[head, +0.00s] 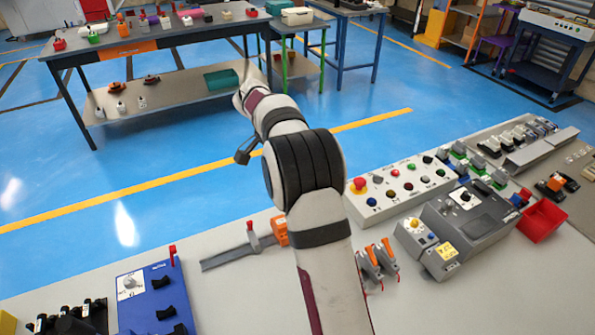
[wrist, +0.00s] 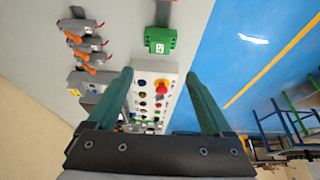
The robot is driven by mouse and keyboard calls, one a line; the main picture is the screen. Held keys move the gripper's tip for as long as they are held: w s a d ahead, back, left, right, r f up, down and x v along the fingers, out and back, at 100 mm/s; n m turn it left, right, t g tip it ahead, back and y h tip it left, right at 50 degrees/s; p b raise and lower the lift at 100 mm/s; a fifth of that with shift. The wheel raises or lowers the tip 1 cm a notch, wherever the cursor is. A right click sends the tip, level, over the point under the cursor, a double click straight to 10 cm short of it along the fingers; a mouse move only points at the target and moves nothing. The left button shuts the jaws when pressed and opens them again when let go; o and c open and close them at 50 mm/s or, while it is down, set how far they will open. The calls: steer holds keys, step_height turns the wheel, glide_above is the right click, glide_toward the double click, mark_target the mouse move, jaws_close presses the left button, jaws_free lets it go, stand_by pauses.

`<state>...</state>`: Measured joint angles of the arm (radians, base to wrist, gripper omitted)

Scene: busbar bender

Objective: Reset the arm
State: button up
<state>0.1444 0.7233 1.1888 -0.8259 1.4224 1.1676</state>
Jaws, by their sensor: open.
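My arm rises from the bottom of the head view, bends at a black joint, and reaches out past the bench's far edge over the blue floor. My gripper (wrist: 159,74) shows in the wrist view with its two green fingers wide apart and nothing between them. Beyond the fingers is the white button panel (wrist: 150,100) with its red emergency button. In the head view that panel (head: 403,188) sits on the bench right of my arm. A dark part near the arm's far end may be the gripper, too small to tell.
The grey bench (head: 225,296) carries a blue box (head: 153,300), a grey device (head: 470,218), a red bin (head: 541,220) and orange-handled clamps (head: 377,262). The wrist view also shows a green block (wrist: 160,40). A work table (head: 150,40) stands across the clear blue floor (head: 180,150).

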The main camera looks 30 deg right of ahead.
stand_by(0.4)
steer(key=s+a+r+n+y, duration=0.2)
steer(key=s+a+r+n, duration=0.15)
steer(key=s+a, duration=0.45)
steer(key=s+a+r+n+y, duration=0.2)
steer(key=s+a+r+n, duration=0.15)
steer(key=s, duration=0.85)
steer(key=s+a+f+n+y, duration=0.1)
steer(key=s+a, duration=0.3)
steer(key=s, duration=0.4)
steer(key=s+a+f+n+y, duration=0.1)
steer(key=s+a+f+n, duration=0.2)
steer(key=s, duration=0.5)
steer(key=shift+a+f+n, duration=0.2)
steer(key=shift+a+n, duration=0.15)
steer(key=shift+n, duration=0.35)
